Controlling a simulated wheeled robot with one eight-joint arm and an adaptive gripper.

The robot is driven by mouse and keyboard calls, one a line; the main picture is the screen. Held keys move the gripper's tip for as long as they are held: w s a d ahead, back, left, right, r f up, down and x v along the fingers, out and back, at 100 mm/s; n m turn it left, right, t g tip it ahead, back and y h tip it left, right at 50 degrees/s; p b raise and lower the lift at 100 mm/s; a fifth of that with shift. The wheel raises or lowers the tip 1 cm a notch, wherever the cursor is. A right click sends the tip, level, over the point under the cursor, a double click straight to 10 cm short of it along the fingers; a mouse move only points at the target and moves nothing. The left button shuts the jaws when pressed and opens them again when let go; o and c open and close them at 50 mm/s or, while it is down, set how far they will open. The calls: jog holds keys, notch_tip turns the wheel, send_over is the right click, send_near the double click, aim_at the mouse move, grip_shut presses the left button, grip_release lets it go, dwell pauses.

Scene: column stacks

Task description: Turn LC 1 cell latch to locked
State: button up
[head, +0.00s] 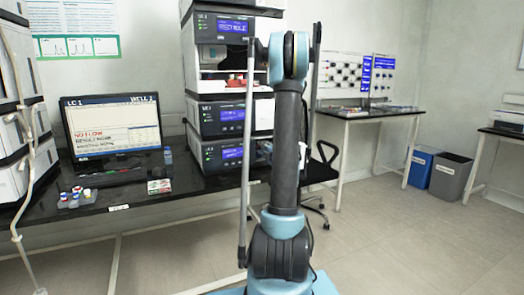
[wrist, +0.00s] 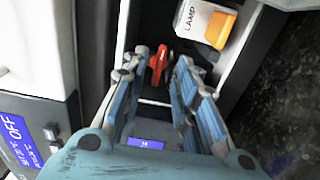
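In the wrist view, a small red lever (wrist: 157,64), which looks like the cell latch, stands upright in a narrow bay of an instrument. My gripper (wrist: 163,58) has its two blue fingers apart, one on each side of the red lever. A gap seems to show on both sides; I cannot tell whether either finger touches it. No label beside the lever is readable, so I cannot tell its marked position. In the head view, my arm hides part of the middle instrument stack (head: 215,88), and my gripper and the latch do not show.
A white and orange box marked LAMP (wrist: 207,22) sits close to the right fingertip. An instrument panel with a blue display reading OFF (wrist: 22,140) is at left. In the head view, a monitor (head: 112,128) headed LC 1 stands on the black bench (head: 125,200).

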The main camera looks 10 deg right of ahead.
jog(key=shift+w+a, duration=0.15)
jog(key=shift+w, duration=0.65)
grip_shut()
